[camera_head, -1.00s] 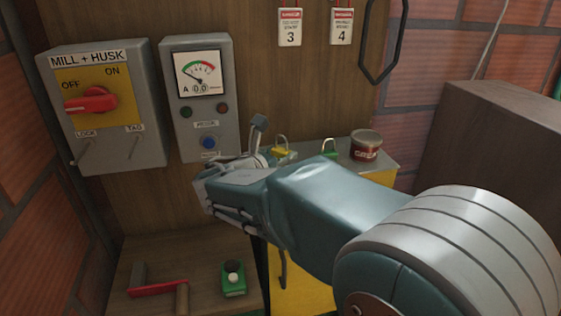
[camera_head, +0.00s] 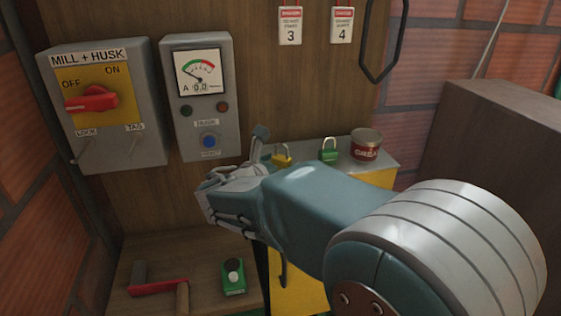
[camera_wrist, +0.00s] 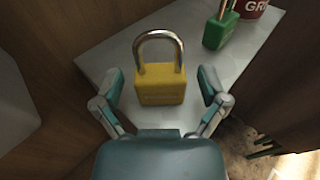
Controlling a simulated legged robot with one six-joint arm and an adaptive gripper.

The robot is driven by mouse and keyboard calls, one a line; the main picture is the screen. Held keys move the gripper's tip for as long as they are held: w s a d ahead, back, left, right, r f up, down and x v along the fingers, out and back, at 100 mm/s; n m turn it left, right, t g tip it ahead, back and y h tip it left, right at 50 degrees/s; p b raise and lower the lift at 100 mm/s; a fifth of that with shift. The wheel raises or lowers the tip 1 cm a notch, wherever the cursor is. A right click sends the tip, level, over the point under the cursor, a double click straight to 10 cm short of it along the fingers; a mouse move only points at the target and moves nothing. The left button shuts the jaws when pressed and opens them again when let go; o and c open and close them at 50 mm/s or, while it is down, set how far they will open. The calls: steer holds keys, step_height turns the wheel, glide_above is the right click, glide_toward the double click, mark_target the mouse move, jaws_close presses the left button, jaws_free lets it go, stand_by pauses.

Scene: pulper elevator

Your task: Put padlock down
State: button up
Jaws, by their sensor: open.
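A yellow padlock (camera_wrist: 160,84) with a closed-looking metal shackle stands upright on the grey top of a yellow cabinet (camera_wrist: 105,63). It also shows in the head view (camera_head: 282,156), just beyond my gripper. My gripper (camera_wrist: 162,85) is open, with one finger on each side of the yellow padlock and a visible gap to it on both sides. In the head view my gripper (camera_head: 232,180) is partly hidden by its own wrist. A green padlock (camera_head: 329,152) stands to the right on the same top; it also shows in the wrist view (camera_wrist: 221,27).
A red grease can (camera_head: 366,146) stands right of the green padlock. The MILL + HUSK switch box (camera_head: 140,140) and meter box (camera_head: 225,130) are on the wall at left. A lower wooden shelf (camera_head: 205,300) holds a red-handled item and a small green one.

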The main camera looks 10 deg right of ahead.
steer(key=v, duration=1.2)
steer(key=s+d+f+m+g+y, duration=0.45)
steer(key=s+d+m+g, duration=0.25)
steer(key=s+d+m, duration=0.4)
steer(key=s+f+m+y, duration=0.2)
steer(key=s+m+y, duration=0.1)
steer(key=m, duration=0.5)
steer(key=s+a+f+m+t+y, duration=0.1)
steer(key=s+f+m+y, duration=0.1)
steer(key=s+m+y, duration=0.2)
steer(key=s+m, duration=0.1)
steer(key=m, duration=0.2)
steer(key=shift+s+a+m, duration=0.15)
steer(key=shift+a+m, duration=0.05)
steer(key=shift+m, duration=0.2)
steer(key=shift+d, duration=0.1)
steer(key=shift+c, duration=0.3)
